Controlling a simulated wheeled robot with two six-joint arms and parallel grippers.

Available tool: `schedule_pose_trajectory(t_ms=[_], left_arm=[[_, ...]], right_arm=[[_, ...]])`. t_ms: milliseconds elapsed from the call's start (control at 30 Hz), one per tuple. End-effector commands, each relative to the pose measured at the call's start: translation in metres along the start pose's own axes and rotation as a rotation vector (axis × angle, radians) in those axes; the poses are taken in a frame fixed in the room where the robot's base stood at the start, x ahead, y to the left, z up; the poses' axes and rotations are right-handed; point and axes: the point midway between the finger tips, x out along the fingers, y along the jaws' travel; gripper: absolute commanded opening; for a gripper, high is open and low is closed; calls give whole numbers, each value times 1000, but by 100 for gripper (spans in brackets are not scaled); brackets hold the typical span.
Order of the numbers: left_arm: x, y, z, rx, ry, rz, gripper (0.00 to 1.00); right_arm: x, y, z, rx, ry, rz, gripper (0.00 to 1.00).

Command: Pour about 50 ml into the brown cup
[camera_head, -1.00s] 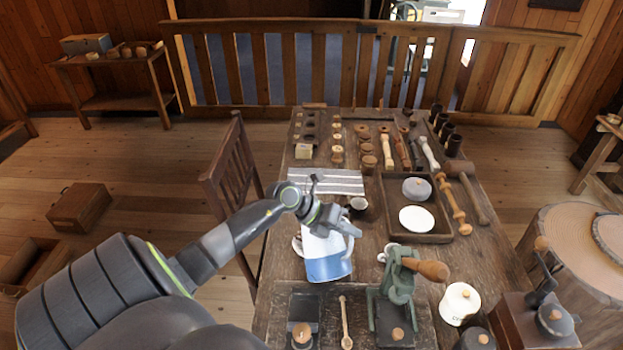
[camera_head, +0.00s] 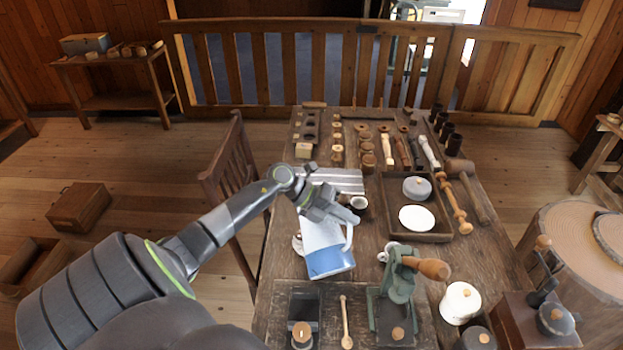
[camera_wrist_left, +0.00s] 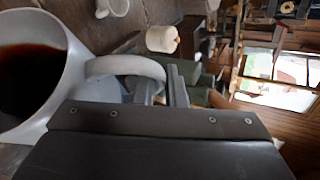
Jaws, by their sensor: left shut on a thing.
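A white jug with a blue lower part (camera_head: 326,258) is held over the table's left side, tilted in the head view. Dark liquid shows inside the jug in the left wrist view (camera_wrist_left: 28,75). My left gripper (camera_head: 343,213) is shut on the jug's white handle, and its fingers show at the handle in the left wrist view (camera_wrist_left: 160,88). A small brown cup (camera_head: 358,204) with a dark mouth stands just beyond the jug, close to the gripper, which partly hides it. I cannot tell whether any liquid is in the cup. My right gripper is not in view.
A green grinder with a wooden handle (camera_head: 399,280) stands right of the jug, with a small white cup (camera_head: 388,253) beside it. A wooden tray (camera_head: 437,238) holds a white disc and a grey lidded pot. A striped cloth (camera_head: 345,180) lies behind. Several turned wooden pieces fill the far table.

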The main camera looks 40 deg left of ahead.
Motion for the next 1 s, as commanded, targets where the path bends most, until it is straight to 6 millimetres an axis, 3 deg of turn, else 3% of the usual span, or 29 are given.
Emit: schedule_pose_trajectory(t_ms=[1000], left_arm=[[-4, 2, 9, -76, 31, -46, 0]], right_arm=[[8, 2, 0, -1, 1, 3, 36]])
